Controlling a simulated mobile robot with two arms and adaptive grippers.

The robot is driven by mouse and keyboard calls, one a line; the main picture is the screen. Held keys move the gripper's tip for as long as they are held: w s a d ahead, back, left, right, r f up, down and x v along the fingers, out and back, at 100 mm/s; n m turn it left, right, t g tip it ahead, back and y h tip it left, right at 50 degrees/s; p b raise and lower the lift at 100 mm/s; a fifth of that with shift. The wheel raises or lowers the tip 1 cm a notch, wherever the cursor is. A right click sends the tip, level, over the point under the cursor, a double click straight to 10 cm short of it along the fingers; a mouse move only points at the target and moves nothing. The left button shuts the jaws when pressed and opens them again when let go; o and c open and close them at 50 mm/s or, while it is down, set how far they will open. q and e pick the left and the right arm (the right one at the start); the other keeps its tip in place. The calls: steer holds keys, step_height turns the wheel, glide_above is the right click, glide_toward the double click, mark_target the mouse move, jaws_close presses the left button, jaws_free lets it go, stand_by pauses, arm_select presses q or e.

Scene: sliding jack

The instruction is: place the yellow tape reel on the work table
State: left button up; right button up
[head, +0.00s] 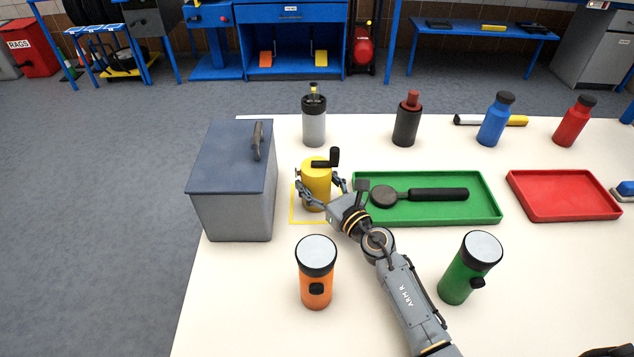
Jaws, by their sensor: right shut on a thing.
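The yellow tape reel (316,184) is an upright yellow cylinder with a black crank handle on top. It is at a yellow outlined square (293,214) on the white work table (240,300). My right gripper (318,186) is shut on the reel, with its fingers around the sides. I cannot tell whether the reel's base touches the table.
A grey box with a blue lid (232,160) stands left of the reel. A green tray (430,210) with a black tool lies right of it. An orange flashlight (316,275) and a green flashlight (468,268) stand in front. Several bottles line the back.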

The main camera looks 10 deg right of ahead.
steer(key=o, duration=1.4)
steer(key=shift+f, duration=0.1)
steer(key=v, duration=1.1)
steer(key=shift+s+d, duration=0.15)
steer(key=shift+s, duration=0.35)
steer(key=shift+r, duration=0.2)
